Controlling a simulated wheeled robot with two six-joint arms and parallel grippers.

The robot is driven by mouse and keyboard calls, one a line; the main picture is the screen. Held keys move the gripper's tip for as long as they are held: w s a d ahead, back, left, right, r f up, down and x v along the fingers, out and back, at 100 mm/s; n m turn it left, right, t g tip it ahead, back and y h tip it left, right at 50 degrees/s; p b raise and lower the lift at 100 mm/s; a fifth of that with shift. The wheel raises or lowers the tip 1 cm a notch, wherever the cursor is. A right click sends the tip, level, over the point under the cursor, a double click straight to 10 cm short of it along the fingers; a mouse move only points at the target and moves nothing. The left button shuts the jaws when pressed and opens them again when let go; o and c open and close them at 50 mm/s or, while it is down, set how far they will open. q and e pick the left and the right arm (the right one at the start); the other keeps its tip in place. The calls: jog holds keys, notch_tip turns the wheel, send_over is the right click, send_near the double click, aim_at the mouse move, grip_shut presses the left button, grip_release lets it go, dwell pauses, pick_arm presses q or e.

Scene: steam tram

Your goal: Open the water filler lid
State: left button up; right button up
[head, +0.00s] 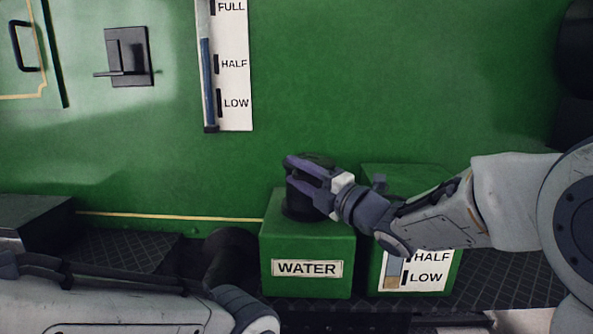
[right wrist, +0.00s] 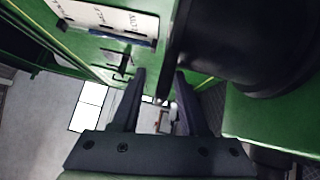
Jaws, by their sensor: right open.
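The water filler is a green box (head: 345,222) with a WATER label (head: 307,268) on its front. A round black filler neck with its lid (head: 298,208) stands on top, partly hidden by my right gripper. The lid looks closed, though its top is mostly covered. My right gripper (head: 300,170) is open, with its fingers across the top of the neck. In the right wrist view the black neck (right wrist: 245,45) fills the upper right. A thin dark piece beside it reaches toward the gap between the fingertips (right wrist: 160,73); contact cannot be told. My left gripper is out of view.
A second green box with a HALF and LOW gauge (head: 425,278) stands right of the filler, below my right arm. A tall level gauge (head: 236,70) and a black latch (head: 127,58) are on the green wall. A dark rounded part (head: 230,255) is left of the filler.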

jog(key=shift+w+a, duration=0.2)
grip_shut()
jog(key=shift+r, duration=0.1)
